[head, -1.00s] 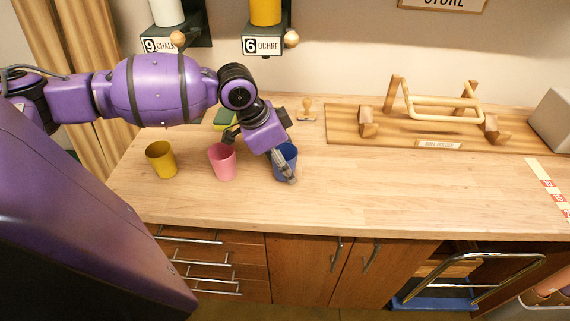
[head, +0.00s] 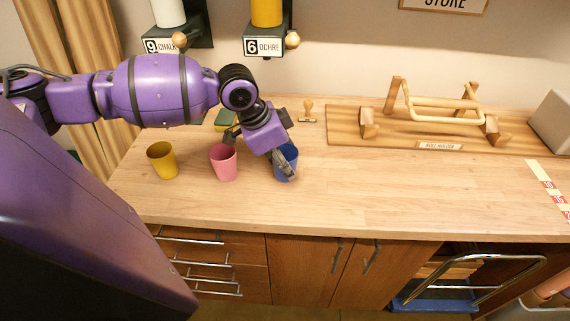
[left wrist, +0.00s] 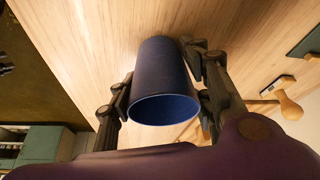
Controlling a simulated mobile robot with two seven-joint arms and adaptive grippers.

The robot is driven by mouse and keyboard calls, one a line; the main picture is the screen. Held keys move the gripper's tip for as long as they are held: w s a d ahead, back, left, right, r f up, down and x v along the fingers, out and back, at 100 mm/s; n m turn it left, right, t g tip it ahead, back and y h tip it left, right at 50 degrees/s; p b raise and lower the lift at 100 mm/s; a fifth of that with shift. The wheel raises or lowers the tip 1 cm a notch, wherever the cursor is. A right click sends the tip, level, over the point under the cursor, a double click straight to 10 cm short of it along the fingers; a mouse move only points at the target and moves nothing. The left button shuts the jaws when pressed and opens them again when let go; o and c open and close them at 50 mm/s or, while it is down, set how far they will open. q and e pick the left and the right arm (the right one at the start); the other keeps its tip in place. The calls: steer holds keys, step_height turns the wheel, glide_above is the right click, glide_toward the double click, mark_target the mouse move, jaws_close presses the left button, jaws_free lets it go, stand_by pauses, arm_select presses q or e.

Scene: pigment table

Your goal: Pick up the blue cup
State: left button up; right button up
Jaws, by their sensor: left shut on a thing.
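The blue cup (head: 288,163) stands on the wooden counter, to the right of the pink cup, partly hidden by my left gripper. My left gripper (head: 284,166) reaches down over it from the left. In the left wrist view the blue cup (left wrist: 162,88) sits between the two fingers (left wrist: 158,98), which touch it on both sides. The gripper is shut on the cup. The cup appears to be at counter level; I cannot tell whether it is lifted. My right gripper is not in view.
The pink cup (head: 223,163) stands close left of the blue cup, and the yellow cup (head: 162,160) farther left. A wooden stamp (head: 308,110) and a wooden rack (head: 435,108) are behind. The counter (head: 400,190) is clear to the right.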

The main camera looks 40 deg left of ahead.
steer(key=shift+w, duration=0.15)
arm_select(q)
steer(key=shift+r, duration=0.35)
step_height(320, 180, up, 2)
steer(key=s+r+p, duration=0.6)
steer(key=s+r, duration=0.4)
steer(key=s, duration=0.4)
steer(key=shift+a+p, duration=0.4)
steer(key=shift+a, duration=0.05)
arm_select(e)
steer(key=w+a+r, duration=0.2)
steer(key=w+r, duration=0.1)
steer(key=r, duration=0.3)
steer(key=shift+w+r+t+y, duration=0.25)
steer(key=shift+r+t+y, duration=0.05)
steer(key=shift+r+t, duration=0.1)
arm_select(q)
steer(key=shift+r, duration=0.1)
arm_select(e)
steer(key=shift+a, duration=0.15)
